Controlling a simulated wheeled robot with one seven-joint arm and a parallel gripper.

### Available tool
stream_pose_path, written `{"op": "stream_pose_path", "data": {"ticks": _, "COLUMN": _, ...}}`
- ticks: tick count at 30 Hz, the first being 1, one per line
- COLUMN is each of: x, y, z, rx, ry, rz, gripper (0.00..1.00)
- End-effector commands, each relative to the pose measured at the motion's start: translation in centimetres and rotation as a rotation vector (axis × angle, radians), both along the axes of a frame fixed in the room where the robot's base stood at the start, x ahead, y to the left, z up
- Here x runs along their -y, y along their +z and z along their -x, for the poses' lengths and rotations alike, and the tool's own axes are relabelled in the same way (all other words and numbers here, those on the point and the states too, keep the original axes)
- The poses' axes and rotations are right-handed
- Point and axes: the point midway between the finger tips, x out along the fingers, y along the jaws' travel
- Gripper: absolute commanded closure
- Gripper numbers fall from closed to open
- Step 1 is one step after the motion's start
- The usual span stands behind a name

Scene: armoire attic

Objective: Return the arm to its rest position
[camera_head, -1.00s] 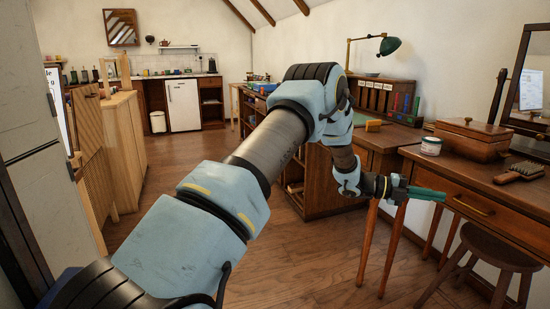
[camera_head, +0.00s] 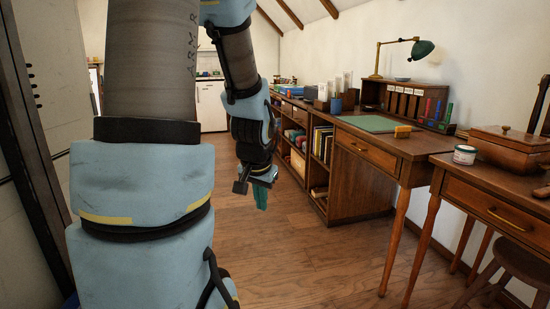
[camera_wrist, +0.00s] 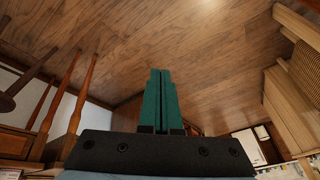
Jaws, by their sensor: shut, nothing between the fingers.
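My gripper (camera_head: 261,198) hangs in the middle of the head view, with its green fingers pointing down over the wooden floor. My arm is raised and bent in front of the head camera, and its upper links cover much of the left half of the view. In the wrist view my gripper (camera_wrist: 161,75) shows its two green fingers side by side, shut and empty. Nothing is touching the fingers.
A desk (camera_head: 372,155) with a green lamp (camera_head: 421,49) stands to the right of my gripper. Nearer right are a dressing table (camera_head: 480,195) and a stool (camera_head: 515,270). A bookshelf (camera_head: 322,145) lines the desk's left side. Open floor (camera_head: 320,250) lies below.

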Motion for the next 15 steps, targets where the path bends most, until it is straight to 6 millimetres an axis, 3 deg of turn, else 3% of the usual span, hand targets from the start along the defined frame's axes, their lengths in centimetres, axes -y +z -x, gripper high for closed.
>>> {"op": "stream_pose_path", "data": {"ticks": 3, "x": -2.2, "y": -0.2, "z": 4.9, "rx": -0.116, "ry": 0.178, "rz": 0.033, "gripper": 1.00}}
{"op": "stream_pose_path", "data": {"ticks": 7, "x": -3.5, "y": -0.4, "z": 10.2, "rx": -0.240, "ry": 0.356, "rz": 0.074, "gripper": 1.00}}
{"op": "stream_pose_path", "data": {"ticks": 9, "x": -3.3, "y": 2.0, "z": 9.9, "rx": -0.237, "ry": 0.347, "rz": 0.073, "gripper": 1.00}}
{"op": "stream_pose_path", "data": {"ticks": 15, "x": -3.3, "y": 6.2, "z": 9.8, "rx": -0.235, "ry": 0.342, "rz": 0.072, "gripper": 1.00}}
